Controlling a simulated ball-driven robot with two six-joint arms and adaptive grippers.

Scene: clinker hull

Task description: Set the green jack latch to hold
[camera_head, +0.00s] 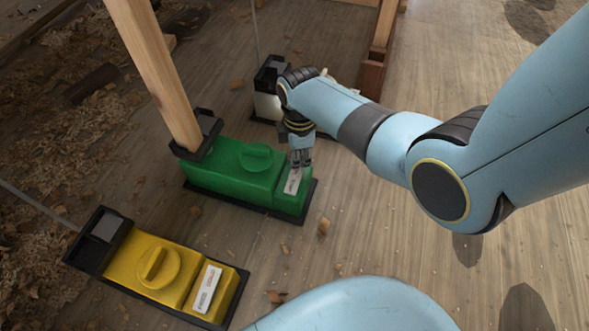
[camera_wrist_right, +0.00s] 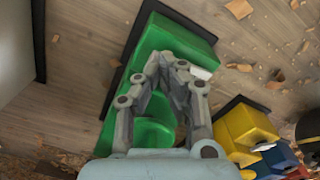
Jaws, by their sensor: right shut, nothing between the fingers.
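The green jack (camera_head: 228,168) lies on the wooden floor in a black tray, with a round green knob (camera_head: 256,155) on top and a white label (camera_head: 293,181) on its right-hand block. A timber post (camera_head: 153,70) rises from its black end piece. My right gripper (camera_head: 301,162) is shut and empty, pointing down over the label end. In the right wrist view my fingertips (camera_wrist_right: 172,60) are together in front of the green jack (camera_wrist_right: 180,32), partly covering the knob (camera_wrist_right: 155,132) and label. I cannot tell whether they touch it. My left gripper is not in view.
A yellow jack (camera_head: 135,263) with its own knob and label sits at the lower left. A pale jack (camera_head: 267,105) stands behind, partly hidden by my right arm. Wood chips are scattered on the floor. The floor at the right is mostly open.

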